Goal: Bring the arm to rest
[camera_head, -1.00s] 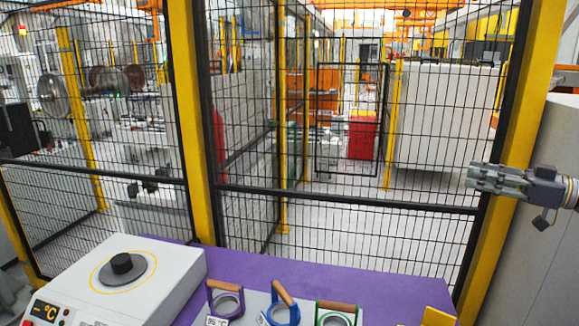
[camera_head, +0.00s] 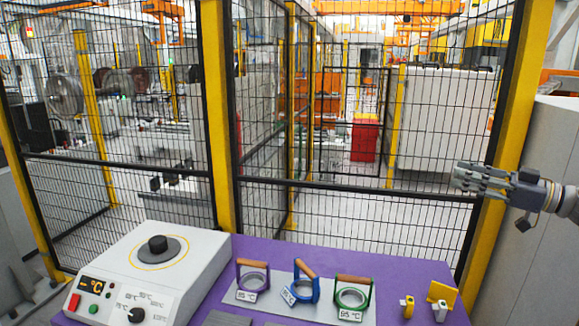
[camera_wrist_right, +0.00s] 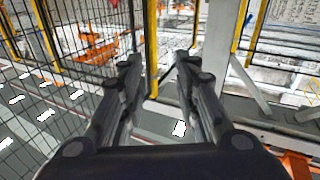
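My right gripper (camera_head: 468,180) is raised at the right side of the head view, in front of the yellow fence post and well above the purple table (camera_head: 268,246). In the right wrist view its two fingers (camera_wrist_right: 158,68) stand apart with nothing between them, only the fence and floor behind. It touches nothing that I can see. My left gripper and left arm are not in the head view.
A white heater box (camera_head: 195,255) with a black knob stands at the table's left. Purple (camera_head: 252,278), blue (camera_head: 303,287) and green (camera_head: 353,297) handled rings stand on a grey plate. Small yellow pieces (camera_head: 440,295) are at the right. The mesh fence (camera_head: 345,187) runs behind.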

